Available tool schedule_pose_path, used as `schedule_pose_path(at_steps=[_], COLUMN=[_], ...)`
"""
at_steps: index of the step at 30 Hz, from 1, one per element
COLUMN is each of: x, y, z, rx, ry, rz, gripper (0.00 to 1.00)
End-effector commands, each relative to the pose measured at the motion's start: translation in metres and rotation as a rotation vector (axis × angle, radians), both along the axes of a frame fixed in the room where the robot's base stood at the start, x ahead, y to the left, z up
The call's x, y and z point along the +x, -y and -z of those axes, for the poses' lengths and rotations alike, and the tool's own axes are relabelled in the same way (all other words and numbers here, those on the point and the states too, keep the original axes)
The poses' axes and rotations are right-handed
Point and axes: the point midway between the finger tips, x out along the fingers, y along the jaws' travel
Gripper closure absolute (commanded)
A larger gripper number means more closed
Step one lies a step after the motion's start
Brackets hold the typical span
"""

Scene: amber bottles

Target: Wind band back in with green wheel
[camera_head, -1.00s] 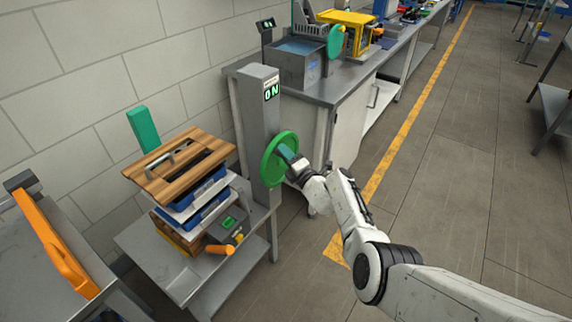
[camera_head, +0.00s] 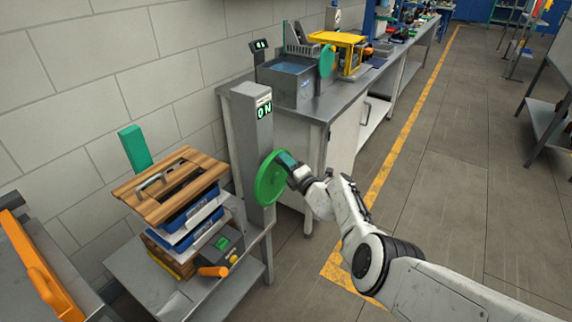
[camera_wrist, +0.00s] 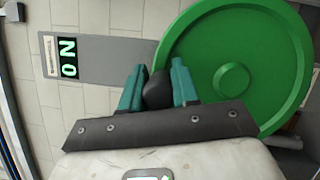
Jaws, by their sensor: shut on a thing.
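The green wheel (camera_head: 268,184) is mounted on the side of a grey post (camera_head: 247,135) with a lit "ON" display (camera_head: 264,110). My gripper (camera_head: 287,160) is at the wheel's upper right edge. In the wrist view, the teal fingers of my gripper (camera_wrist: 157,78) are shut on a dark knob (camera_wrist: 157,92) in front of the wheel (camera_wrist: 235,75). How the knob joins the wheel is hidden. I cannot make out a band in either view.
A low grey table (camera_head: 150,280) left of the post holds stacked boards and blue trays (camera_head: 190,212). A workbench (camera_head: 340,98) behind carries a smaller green wheel (camera_head: 327,62). An orange bar (camera_head: 40,270) lies far left.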

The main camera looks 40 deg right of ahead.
Motion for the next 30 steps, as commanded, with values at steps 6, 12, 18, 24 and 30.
schedule_pose_path(at_steps=[6, 12, 18, 24, 30], x=[0.000, 0.000, 0.000, -0.004, -0.025], y=[0.001, 0.001, 0.000, 0.000, -0.002], z=[0.000, 0.001, 0.001, 0.000, -0.001], rx=[-0.003, -0.002, -0.001, -0.001, -0.001], ry=[-0.002, -0.002, -0.002, -0.002, -0.005], rz=[0.003, 0.002, 0.001, 0.001, 0.000], gripper=[1.00, 0.54, 0.47, 0.47, 0.47])
